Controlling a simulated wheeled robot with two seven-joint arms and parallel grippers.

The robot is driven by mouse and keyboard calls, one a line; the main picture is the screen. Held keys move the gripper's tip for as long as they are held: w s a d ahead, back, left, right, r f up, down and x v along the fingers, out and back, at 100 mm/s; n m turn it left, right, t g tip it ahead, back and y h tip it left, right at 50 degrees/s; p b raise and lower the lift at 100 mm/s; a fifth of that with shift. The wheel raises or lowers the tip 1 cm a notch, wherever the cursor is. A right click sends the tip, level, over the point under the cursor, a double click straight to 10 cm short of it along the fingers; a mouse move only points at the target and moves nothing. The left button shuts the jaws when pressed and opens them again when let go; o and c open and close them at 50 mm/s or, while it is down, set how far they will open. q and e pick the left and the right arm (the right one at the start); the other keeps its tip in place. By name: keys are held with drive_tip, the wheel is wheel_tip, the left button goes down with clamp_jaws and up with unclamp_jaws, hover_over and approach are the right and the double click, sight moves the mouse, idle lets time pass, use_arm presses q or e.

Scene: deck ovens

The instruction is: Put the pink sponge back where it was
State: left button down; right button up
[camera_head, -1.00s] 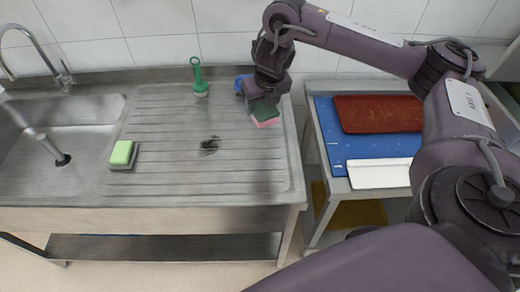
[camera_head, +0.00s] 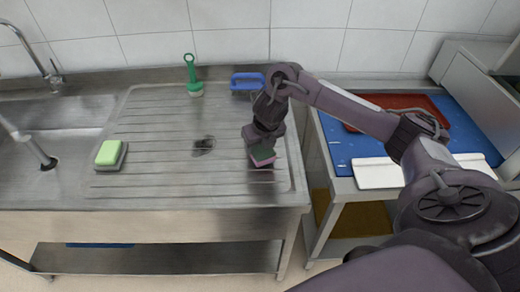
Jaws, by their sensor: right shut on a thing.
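The pink sponge (camera_head: 263,162), with a dark green top layer, is in my right gripper (camera_head: 262,146) over the right part of the sink's ribbed drainboard (camera_head: 170,172). Pink shows only along its lower edge. The gripper is shut on it from above. The fingertips are partly hidden by the gripper body, and I cannot tell whether the sponge touches the steel. My left gripper does not show.
A green sponge (camera_head: 110,153) lies on the drainboard's left, by the basin (camera_head: 52,135). A green brush (camera_head: 193,77) and a blue-handled tool (camera_head: 247,81) are at the back. A dark stain (camera_head: 203,146) marks the middle. A table with a blue board (camera_head: 345,148) stands right.

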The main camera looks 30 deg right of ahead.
drive_tip(key=shift+f, duration=0.75)
drive_tip(key=shift+f, duration=0.1)
drive_tip(key=o, duration=0.9)
drive_tip(key=shift+o, duration=0.2)
